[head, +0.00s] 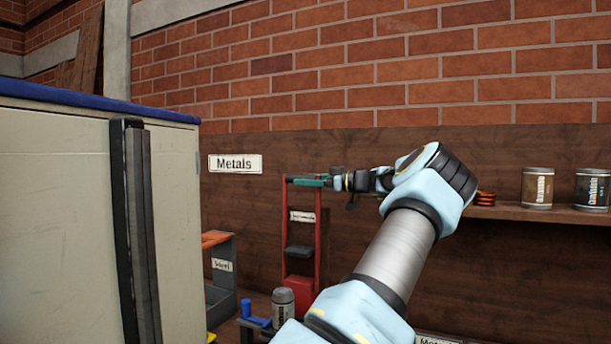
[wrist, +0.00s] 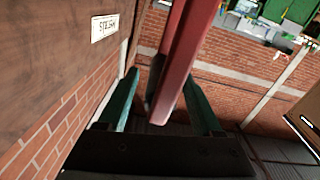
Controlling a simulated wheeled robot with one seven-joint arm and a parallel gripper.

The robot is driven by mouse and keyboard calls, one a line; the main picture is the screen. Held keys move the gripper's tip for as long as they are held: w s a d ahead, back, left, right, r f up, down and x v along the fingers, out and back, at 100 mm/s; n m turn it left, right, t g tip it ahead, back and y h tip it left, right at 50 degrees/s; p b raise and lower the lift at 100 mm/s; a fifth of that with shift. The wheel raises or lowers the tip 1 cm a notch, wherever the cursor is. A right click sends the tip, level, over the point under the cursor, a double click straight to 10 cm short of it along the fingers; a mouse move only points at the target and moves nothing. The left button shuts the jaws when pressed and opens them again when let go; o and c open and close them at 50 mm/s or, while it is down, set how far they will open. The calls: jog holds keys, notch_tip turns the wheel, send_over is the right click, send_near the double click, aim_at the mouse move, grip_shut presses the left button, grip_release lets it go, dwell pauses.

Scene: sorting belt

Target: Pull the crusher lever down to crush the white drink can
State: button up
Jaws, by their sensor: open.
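The crusher (head: 318,235) is a tall red frame with a label, a dark plate partway down and a red block low down. In the wrist view a red bar (wrist: 182,60), apparently the crusher's lever, passes between the open fingers (wrist: 160,85). I cannot tell if they touch it.
A pale cabinet (head: 60,200) with a dark handle fills the left. A grey bin (head: 222,290) and a blue device (head: 247,308) stand left of the can. A shelf (head: 500,212) on the right holds labelled tins (head: 538,188). A Metals sign (head: 235,163) hangs behind.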

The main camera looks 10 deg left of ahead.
jog(key=shift+a, duration=0.35)
jog(key=shift+c, duration=0.4)
grip_shut()
dwell(0.9)
